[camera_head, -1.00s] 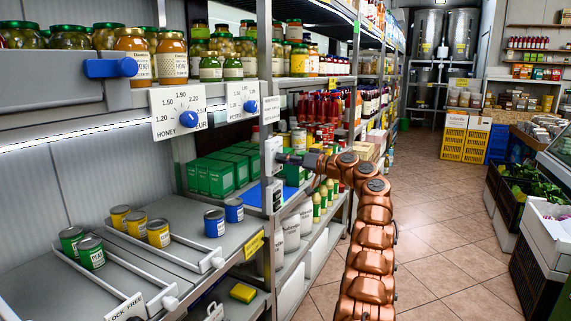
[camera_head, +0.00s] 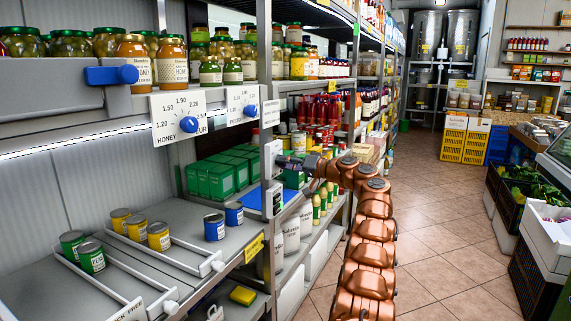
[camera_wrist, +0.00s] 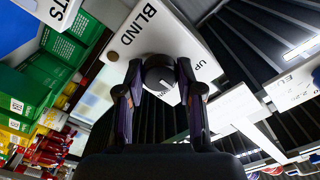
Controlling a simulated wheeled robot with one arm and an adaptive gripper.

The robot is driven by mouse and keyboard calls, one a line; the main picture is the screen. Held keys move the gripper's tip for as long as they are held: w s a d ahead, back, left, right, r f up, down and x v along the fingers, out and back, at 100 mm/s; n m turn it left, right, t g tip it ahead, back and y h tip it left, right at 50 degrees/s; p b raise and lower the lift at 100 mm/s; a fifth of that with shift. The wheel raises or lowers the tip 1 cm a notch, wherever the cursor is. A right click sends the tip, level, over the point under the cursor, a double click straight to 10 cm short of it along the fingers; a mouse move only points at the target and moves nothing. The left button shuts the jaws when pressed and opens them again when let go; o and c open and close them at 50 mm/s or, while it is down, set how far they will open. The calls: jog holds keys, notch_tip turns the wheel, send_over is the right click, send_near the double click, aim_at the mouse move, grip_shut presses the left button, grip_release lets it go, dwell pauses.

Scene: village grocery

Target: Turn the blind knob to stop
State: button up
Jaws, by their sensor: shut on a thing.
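The blind knob (camera_wrist: 159,73) is a dark round knob on a white plate (camera_wrist: 150,35) marked BLIND and UP in the wrist view. My gripper (camera_wrist: 158,88) has one finger on each side of the knob and is shut on it. A pale mark shows on the knob's lower right side. In the head view the white plate (camera_head: 271,158) is on the shelf post, and my gripper (camera_head: 284,161) reaches it from the right. The knob is hidden there. The stop mark cannot be made out.
Price dials with blue knobs (camera_head: 189,124) sit on the shelf edge at left. Jars, green boxes (camera_head: 213,179) and cans (camera_head: 214,227) fill the shelves around the post. The tiled aisle (camera_head: 440,220) at right is clear.

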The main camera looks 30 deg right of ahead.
jog(key=shift+a+f, duration=0.1)
jog(key=o, duration=1.2)
jog(key=shift+c, duration=0.2)
jog(key=v, duration=1.2)
